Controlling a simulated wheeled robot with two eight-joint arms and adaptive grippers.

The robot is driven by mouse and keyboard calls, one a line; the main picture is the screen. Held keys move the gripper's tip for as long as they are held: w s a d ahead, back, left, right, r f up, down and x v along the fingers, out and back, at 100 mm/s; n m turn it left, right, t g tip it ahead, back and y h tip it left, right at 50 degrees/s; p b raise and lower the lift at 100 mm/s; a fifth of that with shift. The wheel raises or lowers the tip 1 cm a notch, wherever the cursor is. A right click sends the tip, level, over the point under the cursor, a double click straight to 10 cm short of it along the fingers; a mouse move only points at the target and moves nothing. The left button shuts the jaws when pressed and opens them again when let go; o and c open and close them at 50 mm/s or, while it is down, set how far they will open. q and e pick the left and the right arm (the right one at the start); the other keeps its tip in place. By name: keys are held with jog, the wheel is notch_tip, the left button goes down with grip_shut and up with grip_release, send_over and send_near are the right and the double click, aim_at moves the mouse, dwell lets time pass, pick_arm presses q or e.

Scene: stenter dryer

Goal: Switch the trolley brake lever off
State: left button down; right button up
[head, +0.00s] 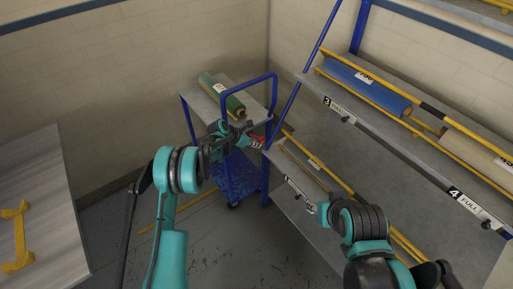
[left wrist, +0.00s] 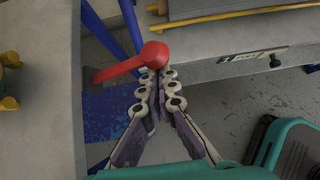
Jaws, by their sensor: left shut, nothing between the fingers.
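The trolley (head: 195,97) has a blue frame, a grey top and a blue lower deck, and stands in the back corner. Its red brake lever (left wrist: 122,69) has a round knob and lies slanted in the left wrist view, with the bar running left from the knob. In the head view a small red part (head: 257,140) shows beside my left gripper (head: 245,136). My left gripper is shut and empty, its tips (left wrist: 160,76) at the knob's near side; whether they touch it I cannot tell. My right gripper (head: 316,208) is low near the rack's front, its fingers too small to read.
A green roll (head: 233,102) lies on the trolley. A rack to the right has grey shelves (head: 370,136), yellow rails and a blue roll (head: 365,84). A grey table (head: 45,190) with a yellow holder (head: 20,240) stands at left. Open floor lies between.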

pick_arm(q)
jog(key=shift+w+a+r, duration=0.15)
jog(key=shift+w+r, duration=0.05)
jog(key=shift+r, duration=0.3)
jog(key=shift+w+a+r, duration=0.1)
jog(key=shift+w+r, duration=0.1)
jog(key=shift+r, duration=0.25)
pick_arm(e)
jog(key=shift+r, duration=0.15)
pick_arm(q)
notch_tip(320, 180, down, 4)
jog(key=s+a+b, duration=0.2)
jog(key=b, duration=0.1)
jog(key=w+p+v, duration=0.1)
jog(key=p+v, duration=0.3)
jog(key=v, duration=0.5)
jog(key=shift+a+r, duration=0.3)
jog(key=shift+r, duration=0.2)
pick_arm(e)
jog(key=shift+s+d+r, duration=0.45)
jog(key=shift+s+d, duration=0.05)
